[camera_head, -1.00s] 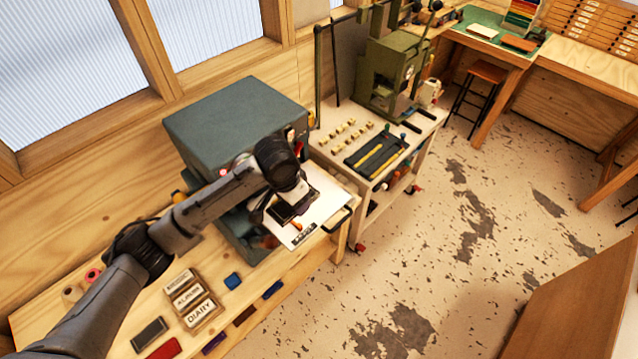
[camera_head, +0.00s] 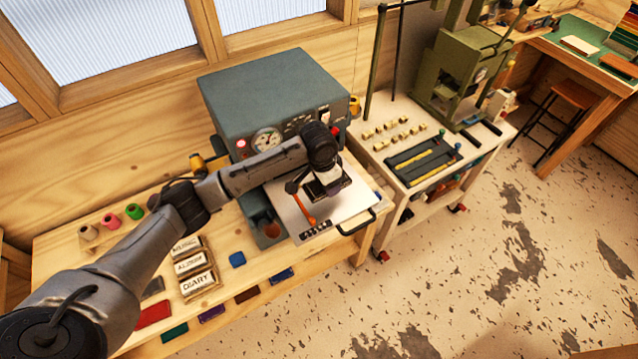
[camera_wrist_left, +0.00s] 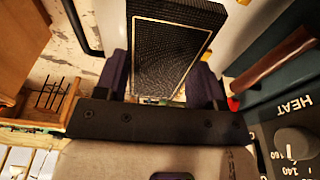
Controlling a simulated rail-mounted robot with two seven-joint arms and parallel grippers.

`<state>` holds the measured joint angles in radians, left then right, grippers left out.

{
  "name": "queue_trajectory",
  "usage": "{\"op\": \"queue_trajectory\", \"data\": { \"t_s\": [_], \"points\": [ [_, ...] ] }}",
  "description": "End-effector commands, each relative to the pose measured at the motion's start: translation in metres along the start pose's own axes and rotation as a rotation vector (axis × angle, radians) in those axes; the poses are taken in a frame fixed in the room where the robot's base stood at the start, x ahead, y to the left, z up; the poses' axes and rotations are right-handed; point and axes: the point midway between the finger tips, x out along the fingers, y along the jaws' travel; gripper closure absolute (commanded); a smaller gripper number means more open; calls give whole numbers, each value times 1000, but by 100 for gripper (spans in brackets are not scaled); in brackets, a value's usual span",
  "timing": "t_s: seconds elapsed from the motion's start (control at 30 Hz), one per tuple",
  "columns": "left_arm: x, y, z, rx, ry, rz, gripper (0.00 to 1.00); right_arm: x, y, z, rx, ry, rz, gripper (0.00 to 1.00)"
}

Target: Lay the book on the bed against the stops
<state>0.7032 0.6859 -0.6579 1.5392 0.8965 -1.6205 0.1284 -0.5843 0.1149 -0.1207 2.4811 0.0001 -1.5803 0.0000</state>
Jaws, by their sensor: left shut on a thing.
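A dark book (camera_wrist_left: 172,48) with a thin gold border line on its cover is between the purple-dark fingers of my left gripper (camera_wrist_left: 160,82), which is shut on it. In the head view my left gripper (camera_head: 326,184) is over the pale metal bed (camera_head: 352,206) of the grey press, and the book (camera_head: 342,182) shows as a small dark shape under the wrist. The gripper hides part of the bed and the stops cannot be made out clearly. I cannot tell whether the book touches the bed. My right gripper is not in view.
The grey press (camera_head: 270,95) stands behind the bed, with a gauge and an orange lever (camera_head: 305,206) beside the gripper. A black handle (camera_head: 357,224) sticks out in front. Type boxes (camera_head: 195,266) and foil pieces lie left. A cart (camera_head: 395,135) stands right.

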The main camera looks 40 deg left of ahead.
Motion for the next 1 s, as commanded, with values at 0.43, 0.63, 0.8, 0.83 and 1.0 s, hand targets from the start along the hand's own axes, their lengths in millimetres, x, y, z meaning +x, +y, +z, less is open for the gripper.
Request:
{"op": "queue_trajectory", "data": {
  "t_s": [0.43, 0.63, 0.8, 0.83, 1.0],
  "points": [
    [26, -41, 5, 0, 0, 0, 62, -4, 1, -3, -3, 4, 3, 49],
    [49, -41, 9, 1, -2, 1, 62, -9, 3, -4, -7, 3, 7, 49],
    [62, -41, 10, 1, 0, -1, 62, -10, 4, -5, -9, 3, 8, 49],
    [63, -41, 11, 1, 0, -1, 62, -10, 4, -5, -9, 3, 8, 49],
    [64, -41, 11, 1, 1, -1, 62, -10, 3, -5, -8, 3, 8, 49]
  ]
}}
